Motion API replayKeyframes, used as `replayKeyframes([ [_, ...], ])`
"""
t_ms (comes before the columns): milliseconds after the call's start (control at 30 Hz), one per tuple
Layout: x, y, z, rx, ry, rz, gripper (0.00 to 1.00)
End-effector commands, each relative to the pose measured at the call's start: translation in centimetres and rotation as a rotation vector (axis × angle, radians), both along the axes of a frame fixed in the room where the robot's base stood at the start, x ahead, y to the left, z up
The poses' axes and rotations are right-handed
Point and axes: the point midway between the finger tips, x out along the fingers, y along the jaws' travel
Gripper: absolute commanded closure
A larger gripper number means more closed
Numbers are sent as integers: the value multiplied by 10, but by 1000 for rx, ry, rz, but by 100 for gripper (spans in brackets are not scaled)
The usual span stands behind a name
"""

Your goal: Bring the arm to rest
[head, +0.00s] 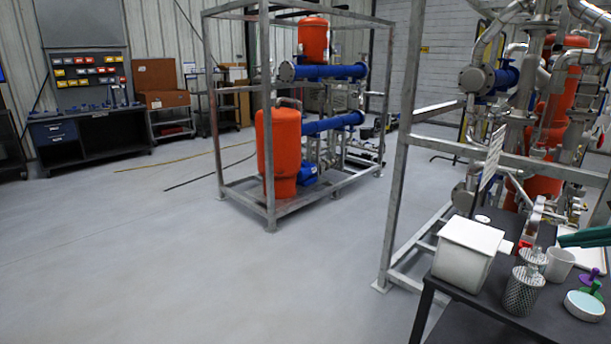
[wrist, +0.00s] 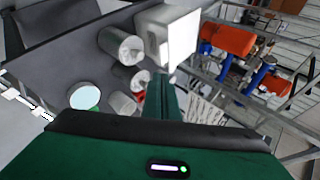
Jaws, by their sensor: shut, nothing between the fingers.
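My gripper shows in the wrist view (wrist: 163,95) as dark green fingers closed together, with nothing between them. Its green end also enters at the right edge of the head view (head: 562,241), above the dark table (head: 462,318). It is near a white cup (head: 559,264) and the metal mesh cylinders (head: 523,290); I cannot tell the exact gap. The rest of my arm is outside the head view.
On the table stand a white lidded box (head: 468,252), a round pale dish (head: 584,306) and a small purple-and-green item (head: 592,281). A grey-framed pipe skid (head: 400,190) rises behind the table. Another skid with orange tanks (head: 280,150) stands farther off. The floor at left is clear.

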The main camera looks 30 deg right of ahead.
Motion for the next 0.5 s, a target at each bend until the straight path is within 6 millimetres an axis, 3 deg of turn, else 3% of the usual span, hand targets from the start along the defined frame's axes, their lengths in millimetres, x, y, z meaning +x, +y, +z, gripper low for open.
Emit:
replayKeyframes([
  [167, 33, 36, 8, -48, 76, 110, 100],
  [333, 86, 114, 5, -137, 246, 337, 100],
  [500, 118, 194, -23, -202, 448, 580, 100],
])
